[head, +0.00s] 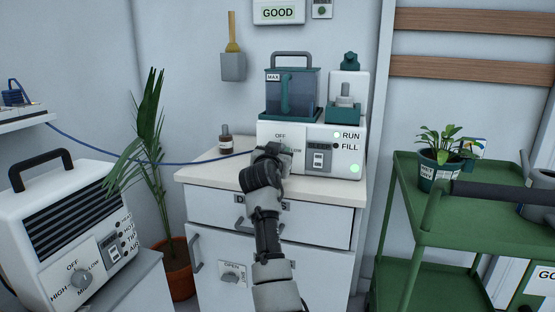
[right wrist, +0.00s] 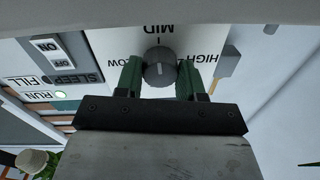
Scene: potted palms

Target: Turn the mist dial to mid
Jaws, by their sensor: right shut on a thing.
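The mist dial (right wrist: 158,75) is a round grey knob on the white front of the humidifier (head: 318,158). My right gripper (right wrist: 160,63) is shut on the knob, with a green finger on either side. In the right wrist view the labels are upside down: MID sits above the knob, HIGH to the right and LOW to the left. I cannot clearly tell where the knob's pointer is set. In the head view my right gripper (head: 270,152) covers the dial; OFF and part of LOW show around it. My left gripper is not in view.
The humidifier stands on a white cabinet (head: 190,177), with a small brown bottle (head: 225,140) to its left. A heater (head: 65,220) with its own dial stands at left, near a palm (head: 150,130). A green cart (head: 400,215) is at right.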

